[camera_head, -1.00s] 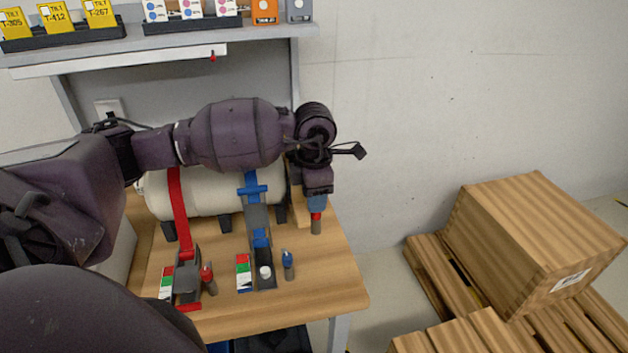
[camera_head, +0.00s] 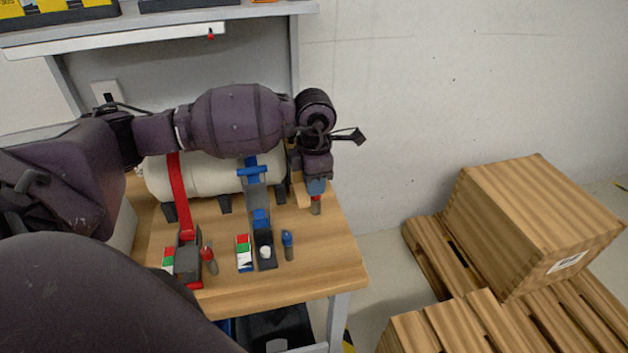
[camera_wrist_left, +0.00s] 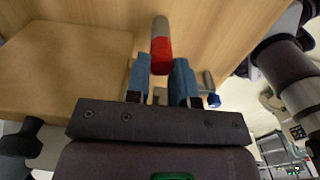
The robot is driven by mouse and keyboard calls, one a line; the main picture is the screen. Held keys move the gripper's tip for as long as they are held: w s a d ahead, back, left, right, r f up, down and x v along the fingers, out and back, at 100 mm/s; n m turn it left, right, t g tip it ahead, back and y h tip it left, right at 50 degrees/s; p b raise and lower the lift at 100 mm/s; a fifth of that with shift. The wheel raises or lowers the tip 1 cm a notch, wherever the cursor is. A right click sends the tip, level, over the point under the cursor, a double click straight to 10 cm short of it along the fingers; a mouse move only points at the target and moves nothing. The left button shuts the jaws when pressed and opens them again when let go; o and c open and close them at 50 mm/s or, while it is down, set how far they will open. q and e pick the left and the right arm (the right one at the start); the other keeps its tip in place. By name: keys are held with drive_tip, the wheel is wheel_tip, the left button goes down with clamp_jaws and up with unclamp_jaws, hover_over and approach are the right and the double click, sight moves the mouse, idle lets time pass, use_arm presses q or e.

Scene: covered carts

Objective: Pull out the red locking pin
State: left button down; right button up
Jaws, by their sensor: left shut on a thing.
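My left gripper (camera_head: 316,186) reaches over the back right of the wooden bench, pointing down. It is shut on a red-and-grey pin (camera_head: 316,206). In the left wrist view its blue fingers (camera_wrist_left: 160,82) sit on both sides of the pin's red end (camera_wrist_left: 161,55), and the grey end points away over wood. I cannot tell whether the grey end touches the bench. Another red-topped pin (camera_head: 208,256) stands beside the red strap's latch (camera_head: 187,262), apart from the gripper. My right gripper is not in view.
A cream tank (camera_head: 207,182) lies under my left arm, held by a red strap and a blue strap (camera_head: 252,173). A blue-topped pin (camera_head: 288,242) stands near the blue latch. Boxes and pallets (camera_head: 435,330) stand at the right. The bench's front right is clear.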

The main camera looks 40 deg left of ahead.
use_arm(q)
drive_tip(key=shift+r, duration=0.3)
drive_tip(key=shift+r+p, duration=0.3)
drive_tip(key=shift+r, duration=0.1)
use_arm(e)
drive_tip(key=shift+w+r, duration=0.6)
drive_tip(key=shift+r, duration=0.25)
use_arm(q)
drive_tip(key=shift+r, duration=0.2)
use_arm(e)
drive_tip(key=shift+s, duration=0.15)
use_arm(q)
drive_tip(key=shift+r+p, duration=0.3)
drive_tip(key=shift+r, duration=0.1)
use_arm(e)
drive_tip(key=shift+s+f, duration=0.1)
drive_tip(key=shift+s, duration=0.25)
use_arm(q)
drive_tip(key=shift+r, duration=0.2)
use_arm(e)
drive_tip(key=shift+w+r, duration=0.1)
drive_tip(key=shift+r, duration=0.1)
